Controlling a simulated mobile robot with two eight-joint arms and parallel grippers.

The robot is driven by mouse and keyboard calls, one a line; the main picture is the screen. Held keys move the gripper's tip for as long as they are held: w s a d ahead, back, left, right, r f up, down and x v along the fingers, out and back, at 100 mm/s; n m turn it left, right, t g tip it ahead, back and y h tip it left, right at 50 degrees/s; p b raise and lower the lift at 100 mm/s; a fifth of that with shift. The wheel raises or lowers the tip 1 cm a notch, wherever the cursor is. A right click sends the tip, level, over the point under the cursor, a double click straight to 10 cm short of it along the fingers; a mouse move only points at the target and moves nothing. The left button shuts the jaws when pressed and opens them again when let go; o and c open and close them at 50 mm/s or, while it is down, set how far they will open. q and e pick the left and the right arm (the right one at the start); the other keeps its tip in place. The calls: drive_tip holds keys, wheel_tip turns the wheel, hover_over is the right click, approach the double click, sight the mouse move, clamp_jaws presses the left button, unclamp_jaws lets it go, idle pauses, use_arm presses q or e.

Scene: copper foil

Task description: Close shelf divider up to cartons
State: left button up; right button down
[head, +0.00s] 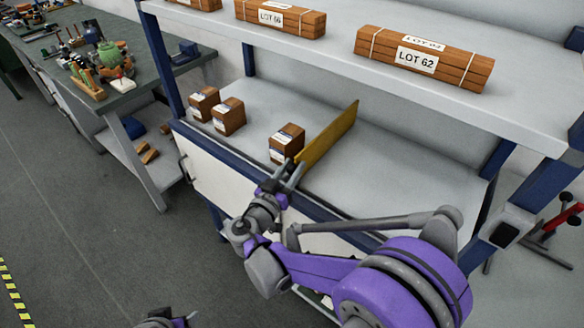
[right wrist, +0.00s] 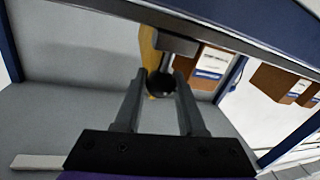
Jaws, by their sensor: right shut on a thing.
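The yellow shelf divider (head: 330,137) stands upright on the grey lower shelf (head: 400,160), running front to back. One brown carton (head: 287,139) with white labels stands just left of it in the head view; whether they touch I cannot tell. Two more cartons (head: 204,101) (head: 228,117) stand farther left. My right gripper (head: 294,172) is at the shelf's front edge, shut on the divider's front handle. In the right wrist view the dark round handle end (right wrist: 161,83) sits between the fingers, with the divider (right wrist: 148,45) behind. A purple and dark part of my left arm barely shows at the bottom edge.
The upper shelf (head: 500,105) holds strapped brown bundles, one marked LOT 62 (head: 425,58), above the divider. Blue posts (head: 163,55) frame the rack. The lower shelf is bare right of the divider. A cluttered workbench (head: 60,55) stands at left.

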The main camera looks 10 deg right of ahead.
drive_tip(key=shift+w+a, duration=1.25)
drive_tip(key=shift+w, duration=0.3)
drive_tip(key=c, duration=0.5)
unclamp_jaws()
drive_tip(key=shift+s, duration=0.15)
drive_tip(key=b+v, duration=0.1)
drive_tip(key=v, duration=0.9)
drive_tip(key=shift+s+a, duration=0.15)
drive_tip(key=shift+s, duration=0.05)
